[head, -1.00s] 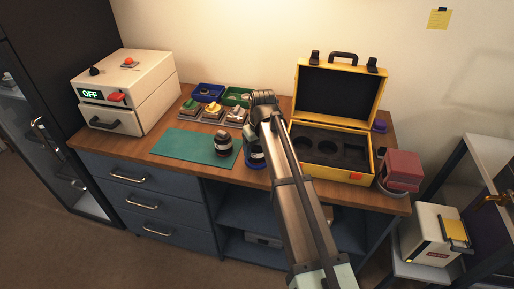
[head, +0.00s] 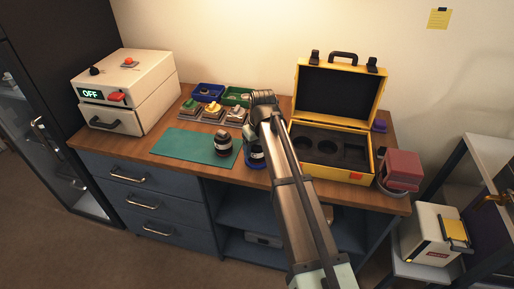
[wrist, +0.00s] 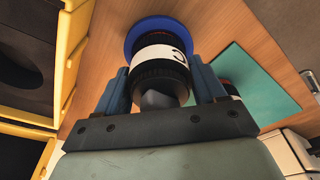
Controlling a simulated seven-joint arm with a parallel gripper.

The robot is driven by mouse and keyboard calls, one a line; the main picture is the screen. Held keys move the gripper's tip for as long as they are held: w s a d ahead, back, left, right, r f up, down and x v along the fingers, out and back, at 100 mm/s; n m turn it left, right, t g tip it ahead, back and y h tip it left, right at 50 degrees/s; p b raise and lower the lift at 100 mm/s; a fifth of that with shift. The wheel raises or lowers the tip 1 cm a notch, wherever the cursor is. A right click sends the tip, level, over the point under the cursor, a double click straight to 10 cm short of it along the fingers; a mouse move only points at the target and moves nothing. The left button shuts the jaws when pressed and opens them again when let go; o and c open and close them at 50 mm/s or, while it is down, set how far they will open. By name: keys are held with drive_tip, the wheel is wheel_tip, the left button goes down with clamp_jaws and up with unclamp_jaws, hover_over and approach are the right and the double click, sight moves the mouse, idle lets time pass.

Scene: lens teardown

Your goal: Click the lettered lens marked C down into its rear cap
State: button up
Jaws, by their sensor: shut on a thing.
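The lens marked C (wrist: 160,55) is a dark barrel with a white band that bears the letter. It stands between the two fingers of my gripper (wrist: 163,88), which is shut on it. A blue round piece (wrist: 134,30), apparently the rear cap, shows around the lens's far end in the wrist view. I cannot tell whether the lens is fully seated in it. In the head view my gripper (head: 251,135) is over the worktop, and the blue piece (head: 255,160) shows below it, partly hidden by my arm.
Another dark lens with a pale band (head: 223,145) stands on the green mat (head: 180,145), left of my gripper. An open yellow case (head: 330,172) is close on the right. Small coloured trays (head: 208,93) lie behind. A cream machine reading OFF (head: 125,90) is at the left.

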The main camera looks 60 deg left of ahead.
drive_tip(key=shift+r, duration=3)
drive_tip(key=shift+w, duration=0.1)
